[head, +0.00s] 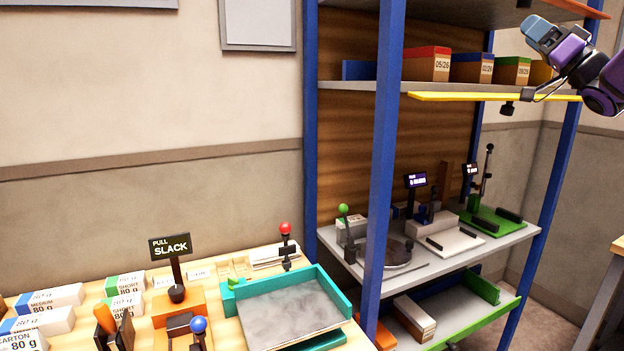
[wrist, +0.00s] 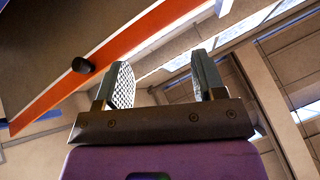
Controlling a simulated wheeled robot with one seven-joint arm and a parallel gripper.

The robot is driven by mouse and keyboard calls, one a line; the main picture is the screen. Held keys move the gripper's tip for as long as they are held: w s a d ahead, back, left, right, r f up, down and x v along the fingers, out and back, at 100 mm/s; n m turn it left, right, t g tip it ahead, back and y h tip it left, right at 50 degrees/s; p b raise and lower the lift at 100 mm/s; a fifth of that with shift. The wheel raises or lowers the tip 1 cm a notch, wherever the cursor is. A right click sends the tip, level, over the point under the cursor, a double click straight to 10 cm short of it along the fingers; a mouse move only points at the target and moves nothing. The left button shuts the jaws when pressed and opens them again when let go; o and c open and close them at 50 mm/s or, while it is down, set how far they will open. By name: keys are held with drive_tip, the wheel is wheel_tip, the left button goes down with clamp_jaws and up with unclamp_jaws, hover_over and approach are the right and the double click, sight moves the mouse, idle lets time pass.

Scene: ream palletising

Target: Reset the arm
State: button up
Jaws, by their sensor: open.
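My gripper (wrist: 165,80) shows in the wrist view with its two grey fingers wide apart and nothing between them. Its pads are textured and its mount is dark above a purple body. In the head view my purple arm (head: 572,55) is raised at the upper right, in front of the shelf rack's upper right part. The fingers are not clear there. The wrist view looks upward past an orange-edged board (wrist: 100,60) to the ceiling.
A blue-posted shelf rack (head: 382,150) stands at the right, with boxes (head: 428,64) above and devices below. A yellow strip (head: 470,97) lies close under my arm. A workbench (head: 225,265) at lower left holds paper reams, levers and a teal-edged tray (head: 335,283).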

drive_tip(key=s+a+f+g+h, duration=0.1)
drive_tip(key=s+a+f+g, duration=0.4)
drive_tip(key=a, duration=0.3)
drive_tip(key=s+a+f+m+g, duration=0.1)
drive_tip(key=s+a+f+g, duration=0.3)
drive_tip(key=a, duration=0.4)
drive_tip(key=s+a+f+g+h, duration=0.1)
drive_tip(key=s+a+f+g, duration=0.4)
drive_tip(key=a, duration=0.2)
drive_tip(key=s+d+f+m+g+h, duration=0.1)
drive_tip(key=s+d+f+m+h, duration=0.2)
drive_tip(key=s+f+h, duration=0.8)
drive_tip(key=s+f, duration=0.3)
drive_tip(key=s, duration=0.3)
drive_tip(key=shift+s+f+g+h, duration=0.35)
drive_tip(key=shift+f+g+h, duration=0.05)
